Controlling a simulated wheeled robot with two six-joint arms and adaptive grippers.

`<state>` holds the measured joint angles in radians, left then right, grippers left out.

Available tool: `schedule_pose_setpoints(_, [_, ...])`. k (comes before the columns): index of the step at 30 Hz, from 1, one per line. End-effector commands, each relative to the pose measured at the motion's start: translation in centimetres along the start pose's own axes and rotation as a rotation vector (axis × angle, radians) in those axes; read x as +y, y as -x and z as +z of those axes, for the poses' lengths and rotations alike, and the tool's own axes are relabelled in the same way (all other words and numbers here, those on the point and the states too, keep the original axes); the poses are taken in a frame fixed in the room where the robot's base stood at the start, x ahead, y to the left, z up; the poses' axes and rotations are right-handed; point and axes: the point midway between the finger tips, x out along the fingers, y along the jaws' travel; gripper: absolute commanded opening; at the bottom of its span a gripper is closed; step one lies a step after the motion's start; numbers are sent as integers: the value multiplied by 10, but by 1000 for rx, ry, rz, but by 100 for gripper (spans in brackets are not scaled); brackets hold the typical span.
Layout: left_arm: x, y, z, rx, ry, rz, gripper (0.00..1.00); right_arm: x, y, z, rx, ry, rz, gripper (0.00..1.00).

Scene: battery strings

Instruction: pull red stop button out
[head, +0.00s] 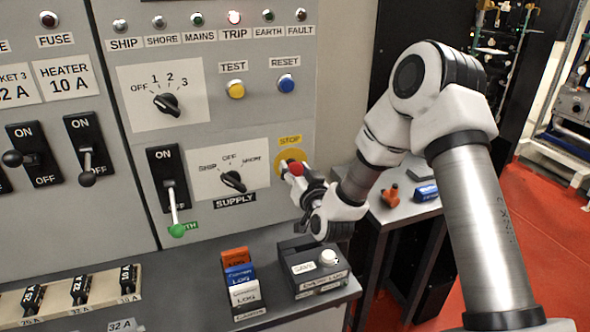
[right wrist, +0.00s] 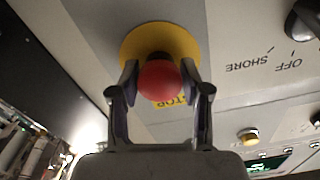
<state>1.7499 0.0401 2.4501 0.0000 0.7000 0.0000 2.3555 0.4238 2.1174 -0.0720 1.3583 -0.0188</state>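The red stop button (head: 296,169) sits on a yellow round plate (head: 291,155) under the STOP label, at the right of the grey panel. My right gripper (head: 290,172) is at the button. In the right wrist view the red button (right wrist: 160,81) lies between the two fingertips (right wrist: 160,75), one on each side. The fingers look closed against its sides. A dark stem shows behind the button, against the yellow plate (right wrist: 158,42). The STOP label is partly hidden behind the right finger in that view. My left gripper is not in view.
Left of the button is the supply selector (head: 233,180), with a green-tipped lever switch (head: 176,229) beyond it. Below are a small grey box with a white knob (head: 328,258) and a card holder (head: 243,290). A side table (head: 405,212) holds small items.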

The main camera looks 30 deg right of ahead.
Motion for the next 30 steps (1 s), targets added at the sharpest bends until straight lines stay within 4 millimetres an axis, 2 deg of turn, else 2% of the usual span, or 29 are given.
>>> schedule_pose_setpoints(1, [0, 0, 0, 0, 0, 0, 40, 0, 0, 0, 0, 0, 0, 18])
schedule_pose_setpoints(3, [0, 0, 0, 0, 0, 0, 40, 0, 0, 0, 0, 0, 0, 0])
schedule_pose_setpoints(19, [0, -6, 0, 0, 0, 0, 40, 0, 10, 2, -7, 0, 1, 0])
schedule_pose_setpoints(20, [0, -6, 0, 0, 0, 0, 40, 0, 10, 3, -7, 0, 1, 47])
schedule_pose_setpoints(21, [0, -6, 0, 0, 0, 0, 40, 0, 10, 3, -6, 0, 1, 62])
schedule_pose_setpoints(22, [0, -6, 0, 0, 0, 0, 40, 0, 10, 2, -6, 0, 1, 67])
schedule_pose_setpoints(30, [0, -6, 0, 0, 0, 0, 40, 0, 10, 1, -2, 0, 0, 67])
